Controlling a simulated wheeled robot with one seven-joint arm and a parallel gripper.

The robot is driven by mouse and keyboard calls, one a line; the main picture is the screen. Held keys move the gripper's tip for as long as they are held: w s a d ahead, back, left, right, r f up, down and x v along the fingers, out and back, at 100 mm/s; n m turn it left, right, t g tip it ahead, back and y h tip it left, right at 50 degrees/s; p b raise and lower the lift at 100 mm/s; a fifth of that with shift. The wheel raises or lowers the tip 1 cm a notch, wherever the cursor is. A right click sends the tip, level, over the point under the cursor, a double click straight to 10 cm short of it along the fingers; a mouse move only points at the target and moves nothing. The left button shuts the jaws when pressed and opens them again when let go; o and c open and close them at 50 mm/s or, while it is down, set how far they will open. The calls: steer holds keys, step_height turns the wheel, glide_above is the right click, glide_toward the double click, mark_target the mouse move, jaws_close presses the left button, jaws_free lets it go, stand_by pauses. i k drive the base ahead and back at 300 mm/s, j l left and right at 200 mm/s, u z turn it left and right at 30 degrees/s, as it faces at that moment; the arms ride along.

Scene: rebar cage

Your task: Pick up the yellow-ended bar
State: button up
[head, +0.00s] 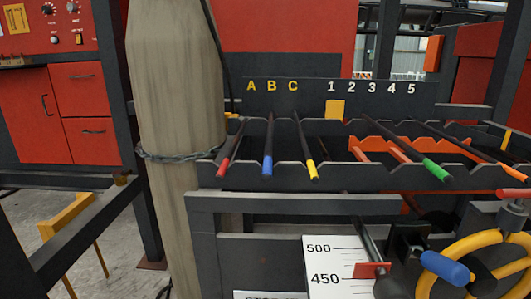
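The yellow-ended bar (304,143) is a thin dark rod lying in a notched dark rack (228,178), below the letter C. Its yellow end (312,170) points toward me and sticks out over the front notched edge. A red-ended bar (231,150) and a blue-ended bar (268,148) lie to its left, below A and B. My gripper is not in view.
A green-ended bar (435,170) and an orange-ended bar (480,152) lie farther right, near orange notched supports (375,148).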

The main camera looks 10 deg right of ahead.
mark_target(315, 179)
steer(key=i+l, duration=0.1)
steer(key=l, duration=0.25)
steer(key=i+l, duration=0.15)
steer(key=l, duration=0.15)
steer(key=i+l, duration=0.1)
steer(key=l, duration=0.25)
steer(key=i+l, duration=0.15)
steer(key=l, duration=0.2)
